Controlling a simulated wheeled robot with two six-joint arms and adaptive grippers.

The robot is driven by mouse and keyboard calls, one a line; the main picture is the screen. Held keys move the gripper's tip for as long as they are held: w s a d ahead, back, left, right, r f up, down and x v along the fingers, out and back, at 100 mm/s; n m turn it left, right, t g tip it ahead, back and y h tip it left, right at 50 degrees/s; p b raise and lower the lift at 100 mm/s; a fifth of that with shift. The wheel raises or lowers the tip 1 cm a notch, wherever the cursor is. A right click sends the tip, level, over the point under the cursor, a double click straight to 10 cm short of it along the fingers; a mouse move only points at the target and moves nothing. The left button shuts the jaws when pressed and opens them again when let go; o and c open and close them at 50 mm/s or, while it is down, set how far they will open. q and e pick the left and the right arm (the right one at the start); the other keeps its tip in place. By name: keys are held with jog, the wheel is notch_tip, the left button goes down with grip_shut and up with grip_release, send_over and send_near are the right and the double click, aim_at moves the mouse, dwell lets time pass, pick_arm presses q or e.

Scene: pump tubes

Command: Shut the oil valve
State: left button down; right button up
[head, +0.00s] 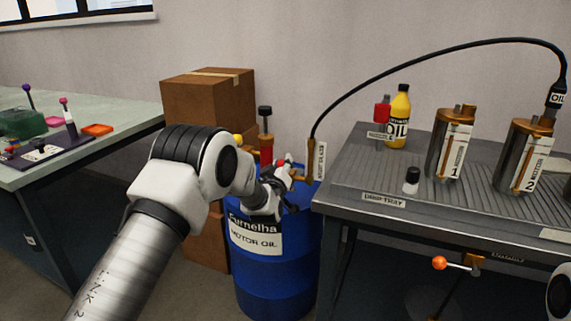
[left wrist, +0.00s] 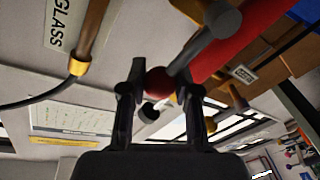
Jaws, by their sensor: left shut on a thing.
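A blue oil drum (head: 280,265) labelled motor oil stands on the floor between the tables, with a pump with a red body (head: 266,155) on top. My left gripper (head: 286,174) is at the top of the drum, beside the pump outlet. In the left wrist view its two dark fingers stand on either side of a red ball knob (left wrist: 158,80) on a grey lever, and they are shut on it. The valve body is partly hidden by my gripper in the head view. My right gripper is not in view; only a bit of my right arm shows.
A sight glass (head: 316,160) stands beside the pump; a black hose (head: 430,52) arches from it to an oil nozzle (head: 556,97) above cylinder 2 (head: 515,155). The grey bench (head: 345,190) edge is close on the right. Boxes (head: 205,100) stand behind. An orange-knobbed lever (head: 439,263) is under the bench.

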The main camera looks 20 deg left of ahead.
pick_arm(q)
jog(key=shift+a, duration=0.15)
dwell(0.3)
jog(key=c, duration=0.8)
grip_release()
jog(key=s, duration=0.4)
jog(key=s+d, duration=0.1)
jog(key=s, duration=0.2)
jog(key=s+d, duration=0.1)
jog(key=s, duration=0.3)
jog(key=shift+s+d+f, duration=0.1)
jog(key=shift+s+f, duration=0.1)
jog(key=shift+s, duration=0.15)
